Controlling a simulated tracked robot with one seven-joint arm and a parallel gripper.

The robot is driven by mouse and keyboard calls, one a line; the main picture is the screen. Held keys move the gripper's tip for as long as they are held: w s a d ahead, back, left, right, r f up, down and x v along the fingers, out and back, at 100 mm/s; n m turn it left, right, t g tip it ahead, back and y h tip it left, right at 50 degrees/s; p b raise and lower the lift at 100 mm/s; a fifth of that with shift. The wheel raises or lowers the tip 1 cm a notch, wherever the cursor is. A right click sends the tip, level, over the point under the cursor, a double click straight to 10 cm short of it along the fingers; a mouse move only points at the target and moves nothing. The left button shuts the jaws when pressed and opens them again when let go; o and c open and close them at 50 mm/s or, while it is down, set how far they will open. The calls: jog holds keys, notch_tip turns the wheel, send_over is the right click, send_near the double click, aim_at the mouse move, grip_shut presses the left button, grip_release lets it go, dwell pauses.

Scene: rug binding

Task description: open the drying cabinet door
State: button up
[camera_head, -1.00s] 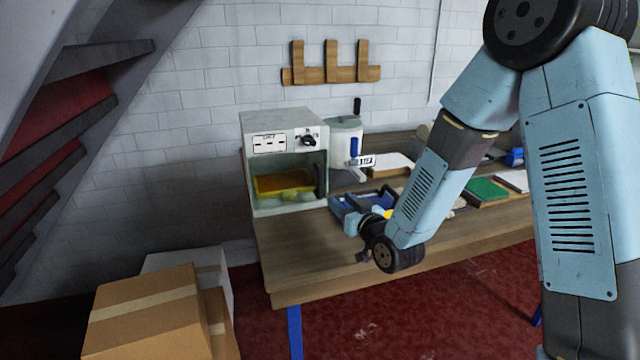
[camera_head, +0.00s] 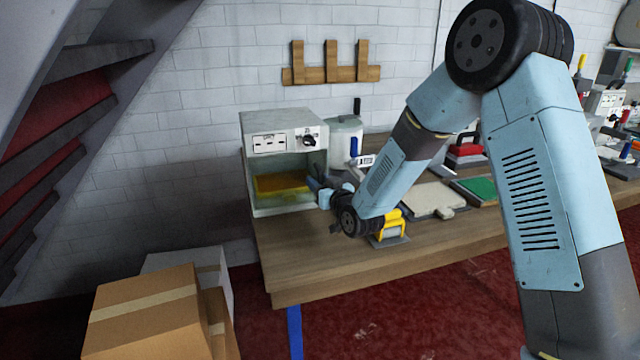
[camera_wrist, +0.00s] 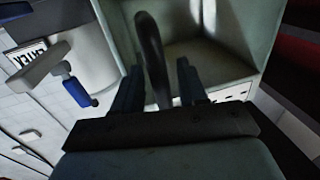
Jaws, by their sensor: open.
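The drying cabinet (camera_head: 285,119) is a pale box at the left end of the workbench, with a see-through front and a yellow tray (camera_head: 280,183) inside. Its door looks shut in the head view. The dark upright handle (camera_wrist: 151,45) stands between my two fingers in the wrist view. My gripper (camera_head: 314,184) is at the right edge of the cabinet front, with its jaws open around the handle; it also shows in the wrist view (camera_wrist: 158,85). I cannot tell whether a finger touches the handle.
A white canister with a blue lever (camera_head: 353,146) stands close to the right of the cabinet. A yellow device (camera_head: 392,228) sits on the bench under my forearm. Cardboard boxes (camera_head: 150,310) stand on the floor at left. The bench front left (camera_head: 285,260) is clear.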

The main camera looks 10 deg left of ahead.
grip_shut()
dwell(0.3)
dwell(0.3)
